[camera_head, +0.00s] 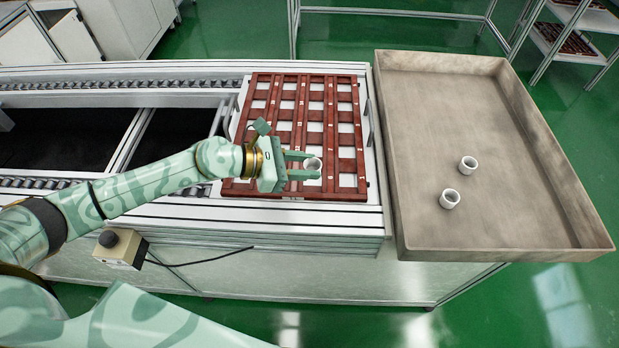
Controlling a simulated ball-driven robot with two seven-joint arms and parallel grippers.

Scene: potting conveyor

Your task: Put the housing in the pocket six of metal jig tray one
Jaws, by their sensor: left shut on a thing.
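The housing (313,164) is a small white ring-shaped part. My left gripper (304,165) is shut on it, one finger on its far side and one on its near side. It is over the front part of the jig tray (365,135), a reddish-brown grid of square pockets with small white numbers. I cannot tell whether the housing is above a pocket or touching the tray. My gripper and forearm hide some pockets at the front left of the tray. My right gripper is not in view.
A large grey-beige bin (520,130) stands right of the tray, with two more white housings (468,165) (449,199) on its floor. The conveyor (120,85) runs to the left. A control box with a black button (118,248) sits at the front edge.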

